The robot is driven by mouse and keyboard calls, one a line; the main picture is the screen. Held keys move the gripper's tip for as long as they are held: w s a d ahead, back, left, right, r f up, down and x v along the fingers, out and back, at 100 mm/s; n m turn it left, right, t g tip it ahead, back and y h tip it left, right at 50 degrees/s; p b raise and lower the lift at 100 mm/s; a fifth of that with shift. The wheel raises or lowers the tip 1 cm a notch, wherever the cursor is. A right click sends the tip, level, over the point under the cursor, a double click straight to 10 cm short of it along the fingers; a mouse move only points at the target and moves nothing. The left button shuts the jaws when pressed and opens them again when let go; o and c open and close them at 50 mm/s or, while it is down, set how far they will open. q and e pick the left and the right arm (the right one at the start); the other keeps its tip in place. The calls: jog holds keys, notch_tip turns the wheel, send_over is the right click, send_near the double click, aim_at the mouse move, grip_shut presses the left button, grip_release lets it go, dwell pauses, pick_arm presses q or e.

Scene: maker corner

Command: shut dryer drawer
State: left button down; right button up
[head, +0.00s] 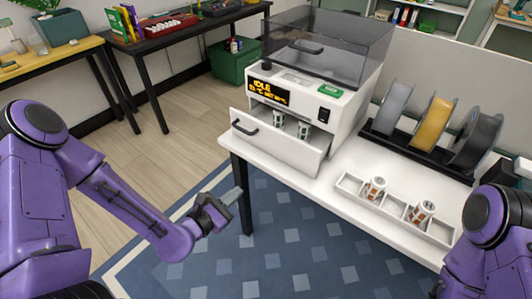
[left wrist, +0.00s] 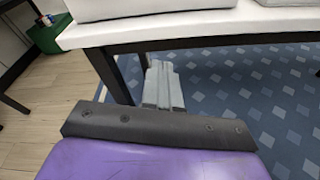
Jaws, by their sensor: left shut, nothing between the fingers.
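The white dryer (head: 300,95) stands on the white table, with a smoky clear lid and a lit display reading "IDLE". Its drawer (head: 290,150) is pulled out at the front, with a dark handle (head: 243,127) at the left end of its front panel. Several small canisters (head: 291,125) stand inside the drawer. My left gripper (head: 234,194) is shut and empty, in front of and below the drawer, apart from it. In the left wrist view its closed fingers (left wrist: 162,85) point toward the table edge and leg. My right gripper is out of view; only part of the right arm shows.
The white table (head: 335,195) has a dark front leg (head: 242,195) close to my left gripper. A white tray (head: 408,230) with two canisters and a rack of filament spools (head: 434,122) are to the right. Floor in front of the drawer is clear.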

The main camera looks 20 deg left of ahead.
pick_arm(q)
notch_tip(320, 180, up, 4)
jog(key=w+n+t, duration=0.2)
jog(key=n, duration=0.1)
jog(key=h+p, duration=0.1)
send_near(273, 146)
jog(key=x, duration=0.7)
jog(key=shift+a, duration=0.1)
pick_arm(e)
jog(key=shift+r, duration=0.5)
